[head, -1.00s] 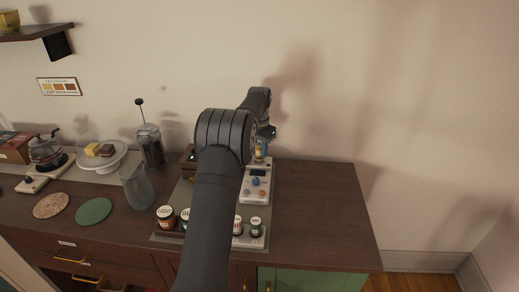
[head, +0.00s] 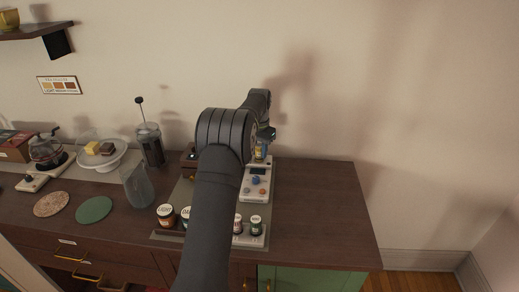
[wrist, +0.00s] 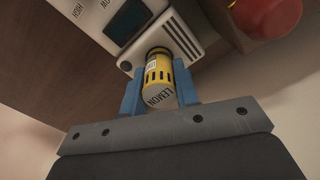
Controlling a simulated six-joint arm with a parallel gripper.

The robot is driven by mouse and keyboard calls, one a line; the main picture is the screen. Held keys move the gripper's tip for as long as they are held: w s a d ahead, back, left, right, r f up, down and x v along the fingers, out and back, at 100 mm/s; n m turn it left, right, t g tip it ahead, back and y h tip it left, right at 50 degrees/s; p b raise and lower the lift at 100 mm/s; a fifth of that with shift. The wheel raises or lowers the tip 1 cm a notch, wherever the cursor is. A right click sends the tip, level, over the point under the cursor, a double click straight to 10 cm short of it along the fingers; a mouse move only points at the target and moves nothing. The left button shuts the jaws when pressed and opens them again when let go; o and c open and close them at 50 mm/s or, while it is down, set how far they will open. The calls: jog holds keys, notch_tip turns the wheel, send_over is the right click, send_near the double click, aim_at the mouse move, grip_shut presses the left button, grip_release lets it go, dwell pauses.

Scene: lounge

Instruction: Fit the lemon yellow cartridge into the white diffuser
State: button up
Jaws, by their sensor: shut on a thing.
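The lemon yellow cartridge (wrist: 158,72), with a grey end marked LEMON, is between the blue fingers of my gripper (wrist: 160,88) in the wrist view. My gripper is shut on it. The white diffuser (wrist: 182,38) is just beyond, with a dark display and vent slots. The cartridge's far end meets the diffuser's edge there; I cannot tell whether it is inside an opening. In the head view the diffuser (head: 257,190) stands on the counter, with my gripper (head: 263,146) at its back end. My arm hides part of the area.
Several small jars (head: 255,226) stand along the front of a tray, partly behind my arm. A glass pitcher (head: 137,187), a French press (head: 150,146) and a cake stand (head: 112,160) are to the left. The counter (head: 320,210) is clear on the right.

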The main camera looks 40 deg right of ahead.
jog(key=shift+f, duration=0.45)
jog(key=o, duration=1)
jog(key=shift+o, duration=0.2)
jog(key=shift+r, duration=0.1)
jog(key=shift+r, duration=3.7)
notch_tip(320, 180, down, 8)
jog(key=shift+r, duration=0.25)
